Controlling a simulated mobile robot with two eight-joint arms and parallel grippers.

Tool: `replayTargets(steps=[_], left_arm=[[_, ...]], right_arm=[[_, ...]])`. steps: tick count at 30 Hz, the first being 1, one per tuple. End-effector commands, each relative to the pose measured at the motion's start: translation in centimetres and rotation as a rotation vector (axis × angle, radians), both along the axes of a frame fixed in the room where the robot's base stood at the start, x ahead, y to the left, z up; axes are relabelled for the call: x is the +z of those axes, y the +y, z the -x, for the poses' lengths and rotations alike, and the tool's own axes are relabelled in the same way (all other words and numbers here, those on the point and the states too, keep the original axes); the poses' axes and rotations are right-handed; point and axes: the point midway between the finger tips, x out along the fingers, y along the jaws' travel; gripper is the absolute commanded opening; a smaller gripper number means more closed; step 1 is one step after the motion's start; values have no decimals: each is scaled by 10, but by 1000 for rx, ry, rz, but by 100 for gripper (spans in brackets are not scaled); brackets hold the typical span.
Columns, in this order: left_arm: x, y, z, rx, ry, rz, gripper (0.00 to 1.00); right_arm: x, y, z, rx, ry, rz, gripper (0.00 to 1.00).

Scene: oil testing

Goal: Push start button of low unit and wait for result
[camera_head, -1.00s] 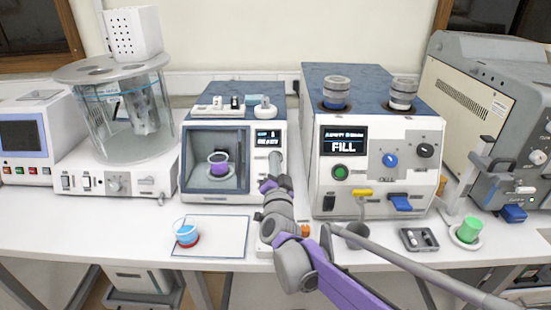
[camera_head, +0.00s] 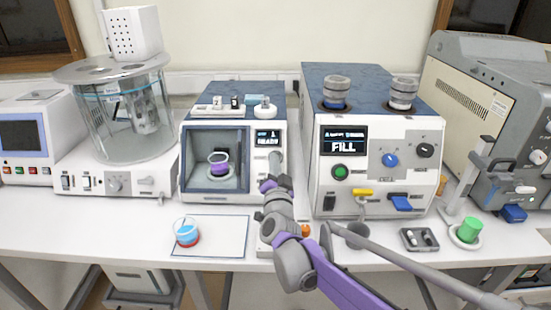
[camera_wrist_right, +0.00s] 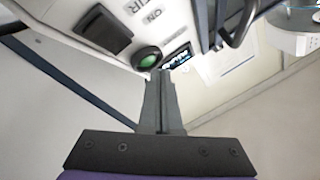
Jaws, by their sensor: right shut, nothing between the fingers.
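The low unit (camera_head: 233,88) is the white box with a dark top and a glazed chamber in the middle of the bench. A cup with purple liquid (camera_head: 219,165) stands inside the chamber. Its small display (camera_head: 267,139) is lit, the text too small to read surely. My right gripper (camera_head: 272,183) is in front of the panel below that display. In the right wrist view the gripper (camera_wrist_right: 161,76) is shut and empty, its tips close to a green button (camera_wrist_right: 147,57). I cannot tell whether they touch. My arm hides this button in the head view. My left gripper is out of view.
A taller unit (camera_head: 376,130) reading FILL stands just right of my arm. A cup of blue liquid (camera_head: 187,235) is on a white mat (camera_head: 226,232) at the front. A green cup (camera_head: 468,230) and a small dark tray (camera_head: 419,239) are at the right.

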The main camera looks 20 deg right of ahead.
Motion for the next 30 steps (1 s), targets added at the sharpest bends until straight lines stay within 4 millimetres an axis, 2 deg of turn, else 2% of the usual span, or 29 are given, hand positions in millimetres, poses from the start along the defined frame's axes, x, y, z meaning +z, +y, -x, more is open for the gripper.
replayTargets(steps=[30], left_arm=[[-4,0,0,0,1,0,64]], right_arm=[[-7,-3,-9,0,0,0,0]])
